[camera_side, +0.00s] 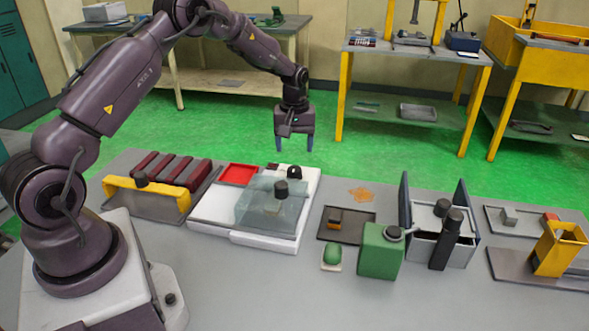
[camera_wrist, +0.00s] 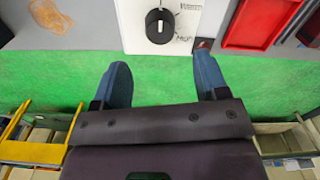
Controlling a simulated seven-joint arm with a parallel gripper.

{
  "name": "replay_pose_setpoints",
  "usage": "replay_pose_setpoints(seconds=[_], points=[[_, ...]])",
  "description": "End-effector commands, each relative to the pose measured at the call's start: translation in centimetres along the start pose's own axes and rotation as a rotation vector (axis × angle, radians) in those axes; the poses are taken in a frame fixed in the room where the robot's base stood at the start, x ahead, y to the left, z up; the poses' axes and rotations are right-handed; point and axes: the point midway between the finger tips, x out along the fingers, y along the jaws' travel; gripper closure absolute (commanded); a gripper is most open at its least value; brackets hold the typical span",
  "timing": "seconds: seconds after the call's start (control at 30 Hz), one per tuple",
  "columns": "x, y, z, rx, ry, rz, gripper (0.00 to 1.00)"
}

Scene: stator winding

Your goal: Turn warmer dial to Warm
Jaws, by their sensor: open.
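The warmer dial (camera_side: 294,172) is a black round knob on a white panel at the back right of the white warmer (camera_side: 212,207). In the wrist view the dial (camera_wrist: 160,27) sits at the top middle, with a white mark toward its upper edge. Small lettering is printed to its right; one word looks like "High", the other is too small to read surely. My gripper (camera_side: 295,148) points down above the dial in the side view, apart from it. Its two blue fingers (camera_wrist: 162,80) are spread, with nothing between them.
A red tray (camera_side: 239,174) lies left of the dial. A clear lid with a black knob (camera_side: 281,188) stands just in front. A green block (camera_side: 381,251) and a grey box with raised side panels (camera_side: 421,249) stand to the right. The air around my gripper is free.

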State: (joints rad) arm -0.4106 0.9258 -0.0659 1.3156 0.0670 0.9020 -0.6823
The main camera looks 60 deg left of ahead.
Motion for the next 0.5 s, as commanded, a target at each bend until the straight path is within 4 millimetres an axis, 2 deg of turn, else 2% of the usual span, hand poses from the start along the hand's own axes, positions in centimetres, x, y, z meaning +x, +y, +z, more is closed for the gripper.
replay_pose_setpoints(seconds=[0.03, 0.2, 0.33, 0.5], points=[[1.3, -0.1, 0.1, 0.0, -0.004, -0.003, 0.33], [4.7, 0.0, 0.1, 0.0, -0.003, -0.001, 0.33], [6.5, 0.0, 0.0, 0.001, -0.001, -0.001, 0.33], [7.7, 0.0, 0.0, 0.001, 0.0, 0.0, 0.33]])
